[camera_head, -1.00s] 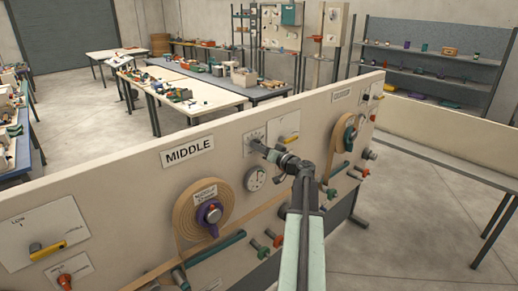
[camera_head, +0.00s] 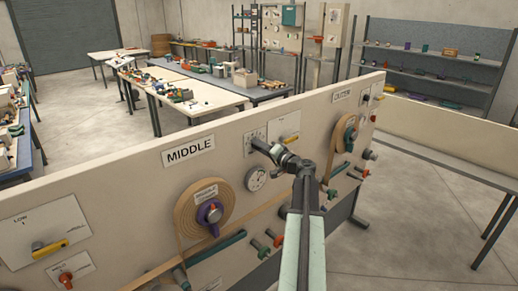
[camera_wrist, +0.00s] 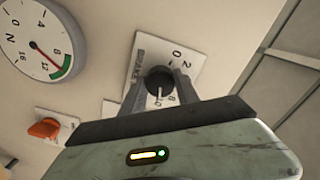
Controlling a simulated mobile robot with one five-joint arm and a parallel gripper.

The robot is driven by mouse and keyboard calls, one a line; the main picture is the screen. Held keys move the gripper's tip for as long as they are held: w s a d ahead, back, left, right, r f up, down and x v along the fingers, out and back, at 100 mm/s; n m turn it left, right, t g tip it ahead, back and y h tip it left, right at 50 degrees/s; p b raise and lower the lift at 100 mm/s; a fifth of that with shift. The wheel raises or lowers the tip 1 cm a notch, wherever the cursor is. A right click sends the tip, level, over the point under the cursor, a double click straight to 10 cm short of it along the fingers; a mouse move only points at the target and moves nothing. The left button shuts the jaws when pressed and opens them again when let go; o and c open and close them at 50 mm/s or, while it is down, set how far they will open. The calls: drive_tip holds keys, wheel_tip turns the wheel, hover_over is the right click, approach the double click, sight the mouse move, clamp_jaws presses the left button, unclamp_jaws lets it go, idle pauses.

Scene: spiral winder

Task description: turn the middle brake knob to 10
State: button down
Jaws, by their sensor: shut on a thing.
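The middle brake knob (camera_wrist: 158,78) is black and round, on a white dial plate (camera_wrist: 146,46) lettered BRAKE with numbers. Its pale pointer line points down in the wrist view, just left of the 8; the marks beyond are hidden by my gripper. My gripper (camera_wrist: 160,88) is shut on the knob, a finger at each side. In the head view my gripper (camera_head: 257,146) reaches the panel at the small brake plate (camera_head: 249,134), right of the MIDDLE label (camera_head: 188,150); the knob is hidden there.
A round gauge (camera_wrist: 42,40) marked N sits left of the plate; its needle points into the green band near 8. An orange switch (camera_wrist: 44,129) is below it.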

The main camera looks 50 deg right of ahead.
drive_tip(key=shift+d+r+m, duration=0.1)
drive_tip(key=shift+m, duration=0.2)
drive_tip(key=c, duration=0.9)
unclamp_jaws()
drive_tip(key=s, duration=0.7)
drive_tip(key=shift+s+a, duration=0.35)
drive_tip(key=shift+s, duration=0.1)
